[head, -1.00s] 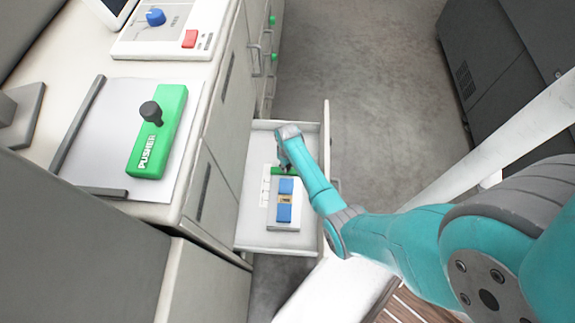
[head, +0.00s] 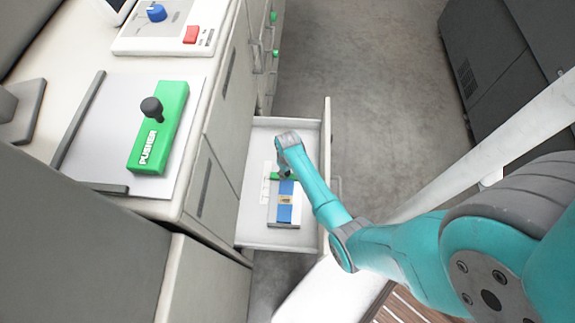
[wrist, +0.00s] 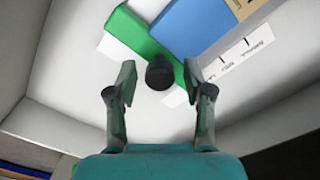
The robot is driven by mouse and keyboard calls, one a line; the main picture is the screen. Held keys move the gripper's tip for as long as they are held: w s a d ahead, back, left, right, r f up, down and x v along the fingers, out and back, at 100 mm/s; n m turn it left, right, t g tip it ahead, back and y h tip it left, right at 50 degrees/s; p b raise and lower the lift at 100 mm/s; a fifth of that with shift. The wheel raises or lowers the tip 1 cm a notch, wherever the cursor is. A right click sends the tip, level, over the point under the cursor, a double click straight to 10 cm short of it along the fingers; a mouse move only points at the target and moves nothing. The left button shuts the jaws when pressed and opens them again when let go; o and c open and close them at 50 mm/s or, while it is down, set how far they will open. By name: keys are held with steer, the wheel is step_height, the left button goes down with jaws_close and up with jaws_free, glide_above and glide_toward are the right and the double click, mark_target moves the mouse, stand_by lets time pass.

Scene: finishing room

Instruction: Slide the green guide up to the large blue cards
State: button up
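The green guide (head: 275,176) lies across the open drawer, and it also shows in the wrist view (wrist: 137,35) with a black knob (wrist: 160,72). The large blue cards (head: 284,213) lie just in front of it in the head view, with a tan band around their middle. In the wrist view the guide's edge meets the edge of the blue cards (wrist: 195,25) with no gap that I can see. My gripper (wrist: 159,68) is open, with a finger on each side of the knob and space visible beside it. In the head view my gripper (head: 284,171) partly hides the guide.
A white label strip (wrist: 243,53) with printed size marks lies beside the cards. The drawer's walls (head: 326,135) stand close around my gripper. On the counter are a green block marked PUSHER (head: 160,125) and a control panel (head: 180,30).

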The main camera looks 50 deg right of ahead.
steer(key=shift+r, duration=0.15)
step_height(320, 180, up, 12)
stand_by(0.7)
steer(key=shift+f, duration=0.2)
